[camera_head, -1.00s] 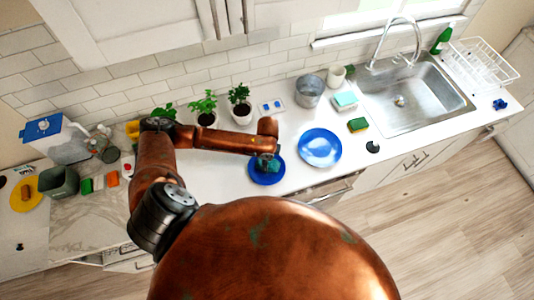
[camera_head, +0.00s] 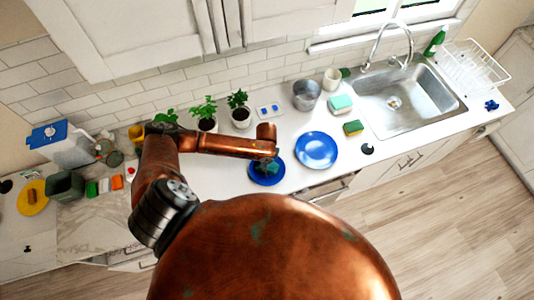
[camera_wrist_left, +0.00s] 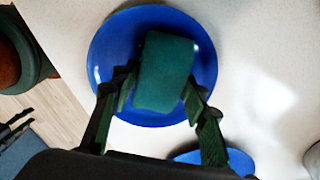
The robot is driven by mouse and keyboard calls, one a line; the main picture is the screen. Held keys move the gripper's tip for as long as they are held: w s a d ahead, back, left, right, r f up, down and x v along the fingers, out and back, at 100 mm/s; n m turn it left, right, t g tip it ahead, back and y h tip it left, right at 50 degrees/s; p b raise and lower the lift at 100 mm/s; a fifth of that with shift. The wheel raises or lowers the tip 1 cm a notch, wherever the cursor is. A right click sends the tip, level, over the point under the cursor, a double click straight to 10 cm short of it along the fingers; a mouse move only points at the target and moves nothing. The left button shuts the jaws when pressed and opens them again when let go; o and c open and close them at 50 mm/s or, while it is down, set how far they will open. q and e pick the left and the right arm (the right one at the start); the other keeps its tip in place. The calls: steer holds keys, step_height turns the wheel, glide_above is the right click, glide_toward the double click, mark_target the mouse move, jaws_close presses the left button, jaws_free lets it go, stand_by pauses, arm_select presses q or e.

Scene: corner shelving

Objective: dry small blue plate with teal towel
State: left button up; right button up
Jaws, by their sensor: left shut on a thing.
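The small blue plate (camera_head: 254,178) lies on the white counter below my left arm's end. It also shows in the wrist view (camera_wrist_left: 107,48), where it fills the upper middle. The teal towel (camera_wrist_left: 165,70) is a folded block over the middle of the plate; it shows small and dark in the head view (camera_head: 270,169). My left gripper (camera_wrist_left: 160,95) is shut on the towel, with one finger on each side of it. I cannot tell how firmly the towel touches the plate. My right gripper is not in view.
A larger blue plate (camera_head: 317,150) lies just right of the small one. Potted plants (camera_head: 240,110) stand along the wall behind my arm. A metal pot (camera_head: 306,95), sponges (camera_head: 353,128) and the sink (camera_head: 400,103) are farther right. The counter's front edge is close to the small plate.

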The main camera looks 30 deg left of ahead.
arm_select(q)
step_height(320, 180, up, 3)
steer(key=shift+s+d+r+p, duration=0.1)
steer(key=shift+p, duration=0.65)
step_height(320, 180, up, 3)
steer(key=shift+f, duration=0.15)
steer(key=shift+r, duration=1)
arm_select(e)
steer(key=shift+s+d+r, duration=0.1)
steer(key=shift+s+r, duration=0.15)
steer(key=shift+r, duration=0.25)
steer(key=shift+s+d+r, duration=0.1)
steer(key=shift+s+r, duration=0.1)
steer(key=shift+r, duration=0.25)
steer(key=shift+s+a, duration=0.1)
